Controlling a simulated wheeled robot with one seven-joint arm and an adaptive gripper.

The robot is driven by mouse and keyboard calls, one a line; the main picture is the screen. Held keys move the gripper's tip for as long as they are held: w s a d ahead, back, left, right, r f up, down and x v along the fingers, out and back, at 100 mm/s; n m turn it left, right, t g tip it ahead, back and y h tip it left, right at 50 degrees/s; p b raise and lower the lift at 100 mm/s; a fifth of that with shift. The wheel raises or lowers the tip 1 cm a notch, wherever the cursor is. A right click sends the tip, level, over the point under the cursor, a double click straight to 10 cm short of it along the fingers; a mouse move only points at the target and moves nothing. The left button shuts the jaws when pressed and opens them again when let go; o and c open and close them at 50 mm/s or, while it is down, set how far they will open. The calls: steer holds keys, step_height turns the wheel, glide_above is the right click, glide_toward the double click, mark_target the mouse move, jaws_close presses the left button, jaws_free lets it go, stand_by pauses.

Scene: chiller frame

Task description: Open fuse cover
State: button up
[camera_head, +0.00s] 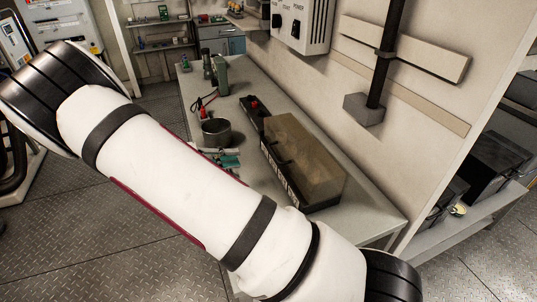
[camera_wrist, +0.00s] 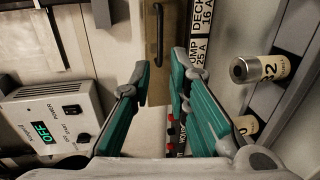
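The fuse cover (camera_head: 304,158) is a brownish, see-through box lid on a long dark fuse box (camera_head: 292,184) on the bench. It appears shut. In the wrist view the cover (camera_wrist: 154,90) shows as a brown panel with a dark bar handle (camera_wrist: 158,35) near the top. Labels (camera_wrist: 201,35) reading "DECK 16 A" and "PUMP 25 A" run beside it. My gripper (camera_wrist: 161,66) has teal fingers spread apart with nothing between them. The handle lies beyond the fingertips, roughly in line with the gap. In the head view my gripper is hidden.
The bench (camera_head: 372,208) also holds a metal pot (camera_head: 216,132) and tools. A white power box (camera_head: 302,24) hangs on the wall; it shows in the wrist view (camera_wrist: 50,115) too. A cylinder (camera_wrist: 262,68) marked "32" sits right of my fingers. My arm crosses the head view.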

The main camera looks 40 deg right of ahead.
mark_target(273, 153)
steer(key=p+x, duration=0.2)
steer(key=x, duration=1.1)
steer(key=shift+s, duration=0.15)
steer(key=shift+c, duration=0.3)
jaws_close()
